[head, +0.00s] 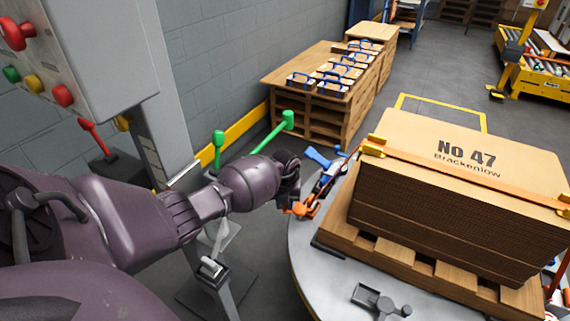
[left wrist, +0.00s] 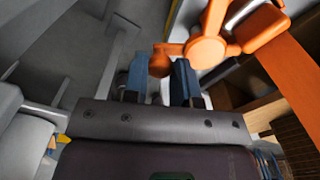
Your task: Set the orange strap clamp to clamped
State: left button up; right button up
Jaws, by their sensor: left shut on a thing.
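The orange strap clamp (head: 303,210) sits at the left side of the stack, by the edge of the round grey platform. Its orange hub and arms (left wrist: 208,50) show large in the left wrist view. My left gripper (head: 290,203) reaches it from the left. In the left wrist view its two blue-grey fingers (left wrist: 160,80) are shut on a round orange knob (left wrist: 160,62) of the clamp. The gripper partly hides the clamp in the head view, so I cannot tell its setting. A blue lever (head: 322,158) stands just behind it. My right gripper is not in view.
A stack of cardboard blanks (head: 450,200) marked "No 47 Brackenlow" lies on a wooden pallet (head: 415,255), under an orange strap (head: 460,172). A grey bracket (head: 380,301) is on the platform (head: 332,285) in front. Green levers (head: 270,138) and a control box (head: 85,55) stand at left.

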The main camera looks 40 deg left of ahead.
pick_arm(q)
jog(key=shift+a, duration=0.15)
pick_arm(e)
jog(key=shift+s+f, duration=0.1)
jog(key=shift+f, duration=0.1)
pick_arm(q)
jog(key=shift+w+a+f+m, duration=0.1)
jog(key=shift+w+m, duration=0.05)
jog(key=shift+m, duration=0.25)
jog(key=shift+w+a+m+b, duration=0.15)
jog(key=shift+m+b, duration=0.25)
jog(key=shift+m, duration=0.3)
jog(key=m, duration=0.1)
jog(key=w+m+b, duration=0.1)
jog(key=m, duration=0.2)
jog(key=shift+w+a+m+b, duration=0.35)
jog(key=shift+w+m, duration=0.05)
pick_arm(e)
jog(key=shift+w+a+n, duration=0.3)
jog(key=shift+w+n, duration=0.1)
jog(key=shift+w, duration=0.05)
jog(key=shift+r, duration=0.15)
